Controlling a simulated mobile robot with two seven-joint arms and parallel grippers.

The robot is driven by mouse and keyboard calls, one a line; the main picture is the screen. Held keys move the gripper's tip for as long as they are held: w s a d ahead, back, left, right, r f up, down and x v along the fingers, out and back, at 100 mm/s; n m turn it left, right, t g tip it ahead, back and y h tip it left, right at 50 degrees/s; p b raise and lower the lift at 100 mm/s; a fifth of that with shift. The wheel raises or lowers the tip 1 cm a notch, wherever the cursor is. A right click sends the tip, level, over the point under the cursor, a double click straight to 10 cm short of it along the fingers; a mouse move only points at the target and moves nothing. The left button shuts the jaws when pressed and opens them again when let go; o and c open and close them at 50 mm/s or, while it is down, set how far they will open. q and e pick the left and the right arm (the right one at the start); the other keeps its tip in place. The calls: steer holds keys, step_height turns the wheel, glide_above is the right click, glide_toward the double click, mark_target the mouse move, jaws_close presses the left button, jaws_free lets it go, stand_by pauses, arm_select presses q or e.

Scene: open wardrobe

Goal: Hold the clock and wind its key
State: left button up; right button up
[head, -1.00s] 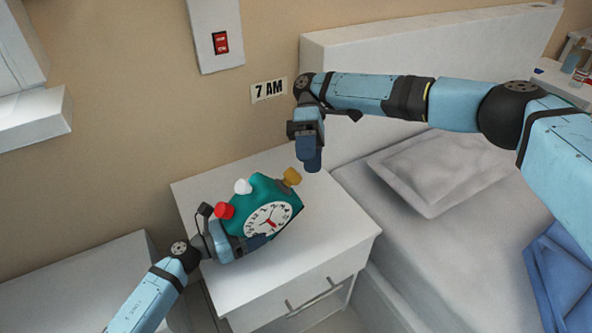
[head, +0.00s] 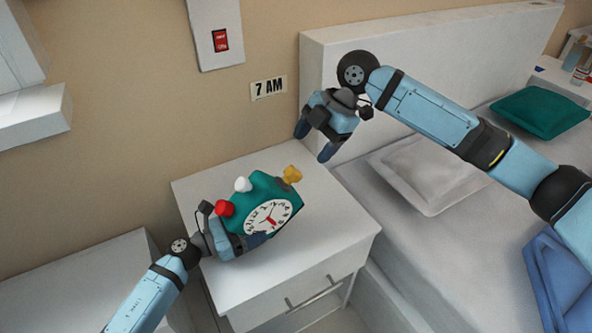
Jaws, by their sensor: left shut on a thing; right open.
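The green clock (head: 285,192) with a white dial and a red hand sits tilted over the white nightstand (head: 225,285). It has a red knob (head: 225,208), a white knob (head: 243,184) and a yellow key (head: 292,174) on its right end. My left gripper (head: 240,240) is shut on the clock at its lower left side; one finger shows below the dial. I cannot tell whether the clock touches the nightstand top. My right gripper (head: 313,142) is open and empty, above and to the right of the yellow key, its fingers pointing down.
The bed with a white headboard (head: 420,60), a grey pillow (head: 432,172) and a green pillow (head: 540,112) stands at right. The nightstand's back left corner is clear.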

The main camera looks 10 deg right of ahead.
mark_target(297, 170)
steer(key=x, duration=0.8)
steer(key=shift+a+f, duration=0.1)
steer(key=shift+f, duration=0.25)
steer(key=c, duration=0.9)
